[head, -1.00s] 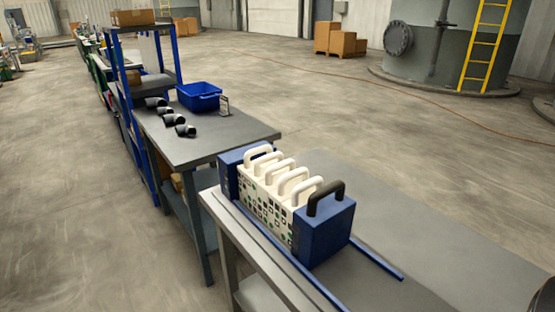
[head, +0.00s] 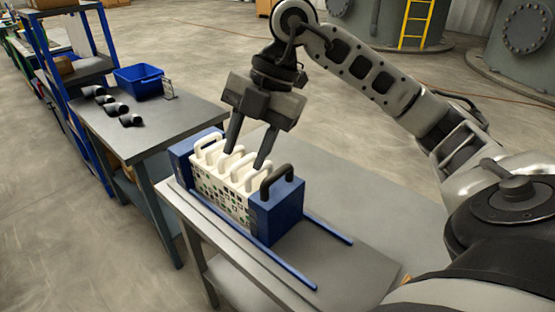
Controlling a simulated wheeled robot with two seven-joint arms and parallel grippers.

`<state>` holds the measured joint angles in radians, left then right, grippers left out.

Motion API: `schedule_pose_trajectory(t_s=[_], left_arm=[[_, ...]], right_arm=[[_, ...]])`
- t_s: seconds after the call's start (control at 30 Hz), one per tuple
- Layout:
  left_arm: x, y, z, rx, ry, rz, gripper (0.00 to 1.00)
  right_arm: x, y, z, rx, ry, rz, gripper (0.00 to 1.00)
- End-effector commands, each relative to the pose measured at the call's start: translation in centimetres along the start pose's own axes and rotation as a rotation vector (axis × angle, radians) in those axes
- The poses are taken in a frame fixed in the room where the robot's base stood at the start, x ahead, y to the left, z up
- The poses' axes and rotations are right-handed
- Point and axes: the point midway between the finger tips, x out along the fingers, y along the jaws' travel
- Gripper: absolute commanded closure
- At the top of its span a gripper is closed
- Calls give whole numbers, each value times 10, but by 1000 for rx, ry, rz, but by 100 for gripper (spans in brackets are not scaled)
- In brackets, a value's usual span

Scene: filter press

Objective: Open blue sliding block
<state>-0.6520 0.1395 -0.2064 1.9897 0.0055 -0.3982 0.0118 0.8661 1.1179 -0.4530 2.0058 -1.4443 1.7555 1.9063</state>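The blue sliding block (head: 276,212) with a black handle (head: 277,177) stands at the near end of the filter press, on two blue rails (head: 325,229). It sits against a row of white plates (head: 222,193) with white handles. A second blue block (head: 183,165) closes the far end. My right gripper (head: 245,158) points down over the white plates, behind and left of the black handle. Its two fingers are spread wide with nothing seen between them but plate handles behind or below; whether they touch is unclear. My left gripper is not in view.
The press stands on a grey table (head: 365,265) with bare rails and free top toward the near right. A neighbouring table (head: 165,123) holds a blue bin (head: 138,82), several black pipe elbows (head: 115,108) and a small sign. A blue shelf rack (head: 42,60) stands behind it.

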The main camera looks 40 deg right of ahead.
Motion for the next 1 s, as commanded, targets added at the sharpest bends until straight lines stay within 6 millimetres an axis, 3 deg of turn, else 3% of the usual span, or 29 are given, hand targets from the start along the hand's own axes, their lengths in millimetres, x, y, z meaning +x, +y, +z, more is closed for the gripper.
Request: schedule_pose_trajectory(t_s=[0.03,0.1,0.2,0.3,0.47,1.0], left_arm=[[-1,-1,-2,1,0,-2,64],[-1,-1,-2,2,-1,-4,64],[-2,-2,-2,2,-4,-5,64],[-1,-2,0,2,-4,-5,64],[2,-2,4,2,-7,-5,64],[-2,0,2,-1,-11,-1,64]], right_arm=[[-27,-5,19,83,-123,-10,60],[-52,-14,38,185,-242,-21,60],[-73,-24,52,279,-339,-24,60],[-77,-28,59,319,-375,-27,60],[-56,-32,67,322,-377,-31,60],[45,-40,104,317,-373,-31,60]])
